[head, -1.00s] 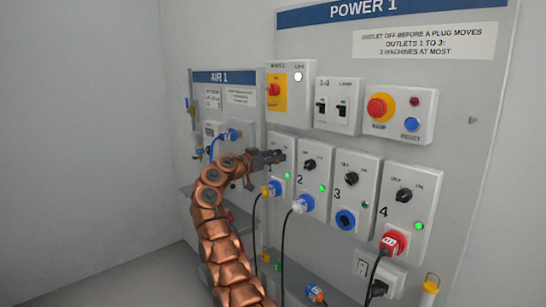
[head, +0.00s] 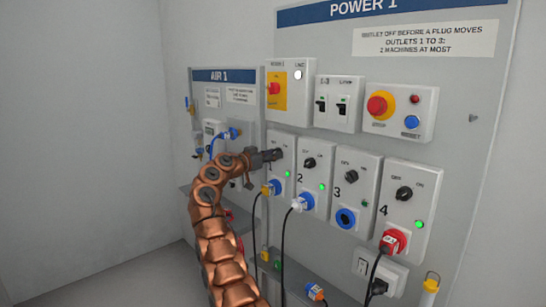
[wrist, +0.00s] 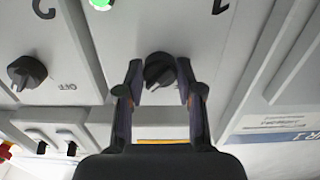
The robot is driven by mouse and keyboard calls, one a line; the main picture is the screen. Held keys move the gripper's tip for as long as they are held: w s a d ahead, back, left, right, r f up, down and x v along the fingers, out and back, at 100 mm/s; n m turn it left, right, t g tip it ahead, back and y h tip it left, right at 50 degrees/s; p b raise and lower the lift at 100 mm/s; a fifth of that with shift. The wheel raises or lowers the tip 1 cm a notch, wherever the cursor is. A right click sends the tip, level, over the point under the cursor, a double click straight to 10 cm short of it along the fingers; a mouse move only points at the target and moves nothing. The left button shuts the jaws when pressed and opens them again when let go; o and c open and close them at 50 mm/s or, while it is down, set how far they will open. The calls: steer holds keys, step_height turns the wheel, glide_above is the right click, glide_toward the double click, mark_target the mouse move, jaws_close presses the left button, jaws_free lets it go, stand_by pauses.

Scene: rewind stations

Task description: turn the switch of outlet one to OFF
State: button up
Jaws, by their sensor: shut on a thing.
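The black switch knob of outlet one (wrist: 160,71) sits between the two fingertips of my gripper (wrist: 160,68) in the wrist view, which shows the panel upside down. The fingers are shut on the knob from both sides. Its setting is hard to read. The outlet one lamp is green, in the wrist view (wrist: 100,3) and in the head view (head: 288,173). In the head view my gripper (head: 277,155) is at the upper part of outlet one's box and hides the knob. A blue plug (head: 271,188) is in outlet one.
Outlet two's knob (head: 310,163) is close on the right, with its green lamp (head: 322,187) lit. Outlets three (head: 351,176) and four (head: 404,194) follow. Breakers (head: 340,106) and a red stop button (head: 378,105) are above. Cables hang below.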

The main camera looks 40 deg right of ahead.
steer(key=shift+n+b, duration=0.3)
steer(key=shift+n, duration=8.5)
steer(key=o, duration=1.2)
steer(key=shift+c, duration=0.2)
steer(key=shift+s+r, duration=0.1)
steer(key=shift+a, duration=0.15)
steer(key=a, duration=1.1)
steer(key=shift+a, duration=0.35)
